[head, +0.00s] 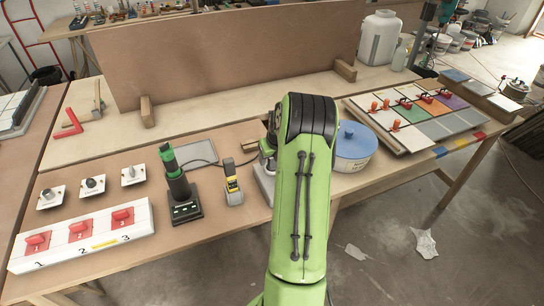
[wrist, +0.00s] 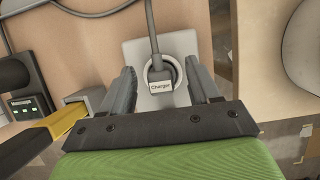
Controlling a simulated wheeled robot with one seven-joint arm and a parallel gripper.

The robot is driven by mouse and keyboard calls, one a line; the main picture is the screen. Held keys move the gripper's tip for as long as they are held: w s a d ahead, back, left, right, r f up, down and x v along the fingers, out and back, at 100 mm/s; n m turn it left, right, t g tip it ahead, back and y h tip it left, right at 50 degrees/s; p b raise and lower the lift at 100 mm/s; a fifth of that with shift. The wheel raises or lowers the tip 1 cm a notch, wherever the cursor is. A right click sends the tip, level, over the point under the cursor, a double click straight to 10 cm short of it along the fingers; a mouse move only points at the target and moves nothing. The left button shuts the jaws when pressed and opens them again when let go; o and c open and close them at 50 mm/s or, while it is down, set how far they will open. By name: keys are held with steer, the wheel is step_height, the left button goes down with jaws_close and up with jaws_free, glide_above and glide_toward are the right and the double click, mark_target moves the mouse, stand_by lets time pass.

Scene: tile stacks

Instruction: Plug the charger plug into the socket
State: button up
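The charger plug (wrist: 161,78) is a grey plug with a white "Charger" label and a grey cable leading up. It lies over the round ring of the socket (wrist: 184,94), which sits on a light grey plate (wrist: 187,42). The view from above does not show how deep the plug sits. My gripper (wrist: 160,66) is open, one finger on each side of the plug, with gaps visible. In the head view my green arm hides the plug and fingertips; only an edge of the plate (head: 263,184) shows.
A blue-lidded tub (head: 355,150) is close on the right. A tall brown board (head: 230,55) stands behind.

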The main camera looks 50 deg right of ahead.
steer(key=p+v, duration=0.3)
steer(key=v, duration=0.3)
steer(key=shift+p, duration=0.35)
stand_by(0.3)
steer(key=shift+r, duration=0.1)
steer(key=p+v, duration=0.2)
steer(key=v, duration=1.3)
steer(key=shift+r, duration=0.35)
